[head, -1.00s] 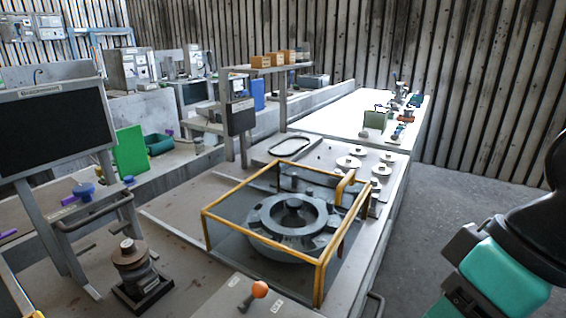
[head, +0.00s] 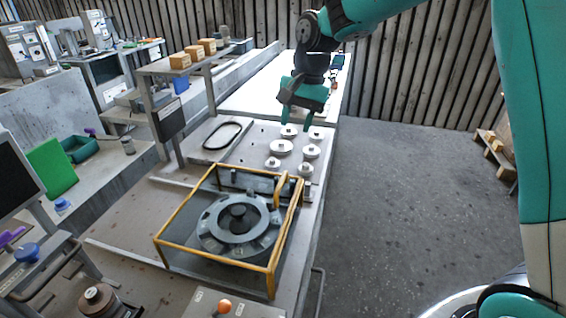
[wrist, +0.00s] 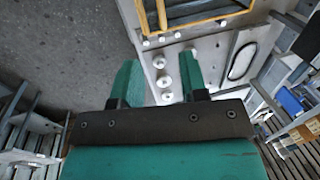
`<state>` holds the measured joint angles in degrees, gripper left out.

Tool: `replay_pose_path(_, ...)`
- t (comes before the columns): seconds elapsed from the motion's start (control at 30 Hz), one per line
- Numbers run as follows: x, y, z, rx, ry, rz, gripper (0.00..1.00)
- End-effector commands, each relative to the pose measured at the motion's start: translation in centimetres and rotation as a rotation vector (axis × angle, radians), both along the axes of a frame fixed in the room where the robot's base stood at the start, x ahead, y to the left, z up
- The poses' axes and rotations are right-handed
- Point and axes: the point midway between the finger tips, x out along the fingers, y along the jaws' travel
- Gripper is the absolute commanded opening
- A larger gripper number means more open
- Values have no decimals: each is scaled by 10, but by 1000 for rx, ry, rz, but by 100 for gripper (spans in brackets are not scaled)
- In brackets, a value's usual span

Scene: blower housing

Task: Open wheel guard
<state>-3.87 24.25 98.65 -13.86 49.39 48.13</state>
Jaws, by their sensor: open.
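The wheel guard (head: 180,212) is a box-shaped cover with a yellow frame and see-through sides on the bench. It stands down around a dark grey wheel housing (head: 238,240). A yellow handle-like bar (head: 297,192) shows on its right side. The guard's yellow edge (wrist: 205,20) also shows at the top of the wrist view. My gripper (head: 297,121) is open and empty, above the bench behind the guard, over the round weights. In the wrist view my gripper (wrist: 163,82) has its two green fingers spread apart, with nothing between them but the bench below.
Several round knobbed discs (head: 281,147) sit on a plate behind the guard. A black oval ring (head: 222,135) lies left of them. A control box with an orange knob (head: 225,306) is at the front. A shelf with cardboard boxes (head: 180,61) stands left.

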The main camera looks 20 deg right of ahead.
Motion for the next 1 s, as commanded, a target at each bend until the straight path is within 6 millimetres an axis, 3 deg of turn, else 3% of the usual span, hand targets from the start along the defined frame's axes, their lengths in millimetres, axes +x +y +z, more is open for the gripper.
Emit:
replay_pose_path(0.17,4,2,-20,0,6,-13,40)
replay_pose_path(0.7,16,20,-135,-2,6,-11,40)
replay_pose_path(1.0,20,26,-167,0,1,-10,40)
